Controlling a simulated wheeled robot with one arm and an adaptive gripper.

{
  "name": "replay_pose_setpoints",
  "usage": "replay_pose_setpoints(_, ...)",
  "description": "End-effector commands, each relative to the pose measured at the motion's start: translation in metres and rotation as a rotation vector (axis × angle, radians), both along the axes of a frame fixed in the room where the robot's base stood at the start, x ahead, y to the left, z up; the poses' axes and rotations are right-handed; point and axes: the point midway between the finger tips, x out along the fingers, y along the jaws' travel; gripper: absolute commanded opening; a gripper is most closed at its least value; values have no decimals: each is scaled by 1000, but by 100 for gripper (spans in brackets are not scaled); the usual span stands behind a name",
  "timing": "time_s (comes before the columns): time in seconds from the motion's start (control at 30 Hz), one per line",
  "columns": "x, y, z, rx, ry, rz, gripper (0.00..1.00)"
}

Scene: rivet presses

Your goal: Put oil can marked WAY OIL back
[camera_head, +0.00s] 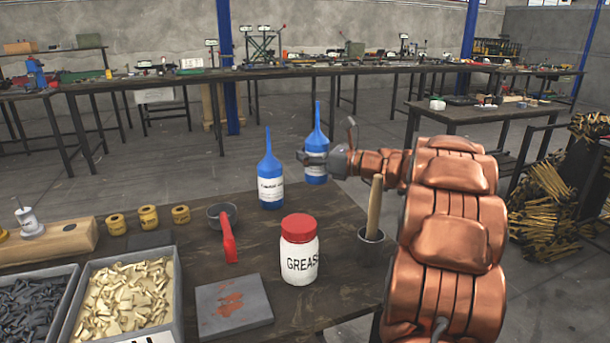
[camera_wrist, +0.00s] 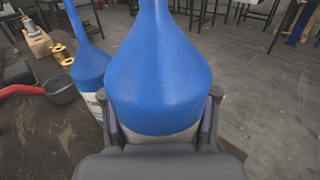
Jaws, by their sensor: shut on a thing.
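My gripper (camera_head: 322,163) is shut on a blue oil can (camera_head: 317,141) with a long thin spout. The can is upright at the far right edge of the dark wooden table (camera_head: 345,215); I cannot tell whether its base touches the table. In the wrist view the held can (camera_wrist: 158,75) fills the middle, between both fingers, and its label is hidden. A second blue oil can (camera_head: 270,178) stands on the table just left of the held one. It has a white label whose lettering is too small to read surely. It also shows in the wrist view (camera_wrist: 88,65).
A red-lidded grease jar (camera_head: 300,255) stands in front, near a grey stained slab (camera_head: 233,310). A red-handled pan (camera_head: 228,240) lies left of the cans. A cup with a wooden handle (camera_head: 371,240) stands under my arm. Bins of parts (camera_head: 177,280) fill the left front.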

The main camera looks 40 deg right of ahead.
Motion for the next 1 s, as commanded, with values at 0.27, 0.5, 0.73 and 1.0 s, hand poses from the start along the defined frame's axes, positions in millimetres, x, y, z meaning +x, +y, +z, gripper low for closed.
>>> replay_pose_setpoints(0.27, -1, -2, -27, -1, 0, -1, 0)
replay_pose_setpoints(0.5, -1, -2, -42, -2, -2, -4, 0)
replay_pose_setpoints(0.73, -1, -2, -42, -1, -2, -4, 0)
replay_pose_setpoints(1.0, -1, -2, -46, -2, -1, -3, 61)
